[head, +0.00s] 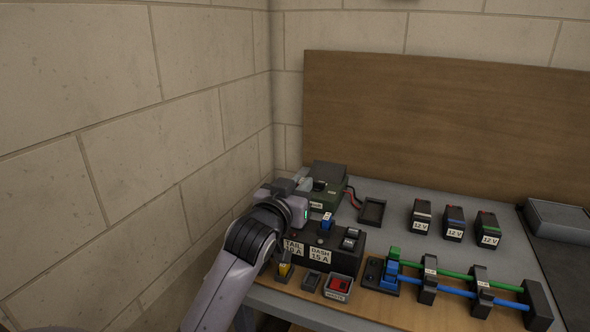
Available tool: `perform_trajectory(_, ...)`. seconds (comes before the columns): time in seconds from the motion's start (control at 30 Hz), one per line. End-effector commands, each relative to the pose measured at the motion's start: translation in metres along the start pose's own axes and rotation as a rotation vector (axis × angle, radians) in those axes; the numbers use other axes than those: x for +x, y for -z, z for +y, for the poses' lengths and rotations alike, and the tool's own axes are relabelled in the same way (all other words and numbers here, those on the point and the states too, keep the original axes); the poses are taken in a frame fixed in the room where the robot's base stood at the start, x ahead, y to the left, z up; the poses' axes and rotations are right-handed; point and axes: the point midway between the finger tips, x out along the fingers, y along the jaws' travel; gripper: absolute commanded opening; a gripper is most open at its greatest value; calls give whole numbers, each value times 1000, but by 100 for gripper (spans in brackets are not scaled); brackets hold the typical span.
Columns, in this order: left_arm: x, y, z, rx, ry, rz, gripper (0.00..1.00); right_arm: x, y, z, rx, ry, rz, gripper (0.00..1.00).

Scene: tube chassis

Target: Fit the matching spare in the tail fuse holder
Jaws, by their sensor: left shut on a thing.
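The dark fuse block (345,258) stands near the front left of the bench. Its label "TAIL 10 A" (292,248) is partly covered by my arm. Beside it is the label "DASH 15 A" (319,254), with a blue fuse (327,222) standing behind it. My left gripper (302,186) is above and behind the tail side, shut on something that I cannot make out. The tail holder itself is largely hidden. A yellow fuse (284,269) sits in front of the block. A red fuse (339,284) lies in the grey waste tray (338,296). My right gripper is not in view.
A small dark tray (312,281) is left of the waste tray. A green-grey box (326,197) stands behind the block, near an empty black tray (372,212). Three 12 V batteries (453,224) stand at right. Blue and green tubes (450,287) run along the front right.

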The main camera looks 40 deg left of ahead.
Motion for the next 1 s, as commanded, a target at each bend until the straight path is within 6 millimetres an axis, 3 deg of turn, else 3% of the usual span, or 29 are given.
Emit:
perform_trajectory(0.37,-2,-10,5,3,-4,0,0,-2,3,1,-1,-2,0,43)
perform_trajectory(1.0,0,-64,4,5,-4,1,0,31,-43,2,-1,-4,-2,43)
